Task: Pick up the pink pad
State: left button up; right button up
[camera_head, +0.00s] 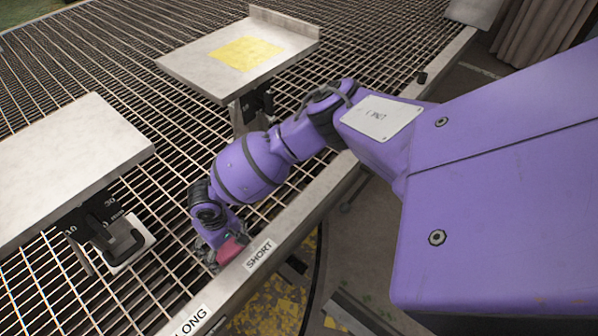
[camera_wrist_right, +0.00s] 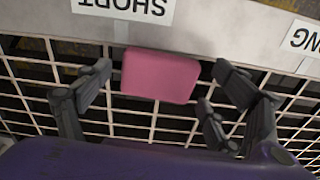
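The pink pad (camera_wrist_right: 160,75) lies at the edge of the wire grid, against the pale metal rail, below the upside-down SHORT label in the right wrist view. In the head view the pad (camera_head: 233,249) shows partly beside my right gripper (camera_head: 218,252), which reaches down to it. In the right wrist view my right gripper (camera_wrist_right: 163,82) is open, with dark fingers on the left and right of the pad. A small gap shows between each finger and the pad. My left gripper is in neither view.
The pale rail (camera_head: 310,205) carries SHORT and LONG labels. A raised pale plate (camera_head: 60,170) stands at the left. Another raised plate (camera_head: 195,62) with a yellow square (camera_head: 245,53) stands at the back. Open wire grid lies between them.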

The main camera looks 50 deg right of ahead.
aim_at(229, 250)
jog(key=c, duration=0.7)
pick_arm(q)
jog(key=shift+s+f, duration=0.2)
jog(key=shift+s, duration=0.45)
pick_arm(e)
jog(key=shift+r, duration=0.1)
jog(key=shift+r, duration=0.5)
jog(key=r+p, duration=0.1)
jog(key=r, duration=0.1)
jog(key=shift+s+r+p, duration=0.2)
jog(key=shift+r+p, duration=0.15)
pick_arm(q)
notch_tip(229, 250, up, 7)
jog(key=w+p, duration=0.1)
jog(key=p, duration=0.4)
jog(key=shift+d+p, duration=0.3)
jog(key=shift+p, duration=0.1)
pick_arm(e)
jog(key=s+a+r, duration=0.1)
jog(key=s+r, duration=0.2)
jog(key=s, duration=0.1)
jog(key=s+a+r, duration=0.1)
jog(key=s+r, duration=0.2)
jog(key=s, duration=0.1)
jog(key=s+a+r, duration=0.1)
jog(key=s+r, duration=0.2)
jog(key=s, duration=0.2)
jog(key=shift+s+a+r, duration=0.1)
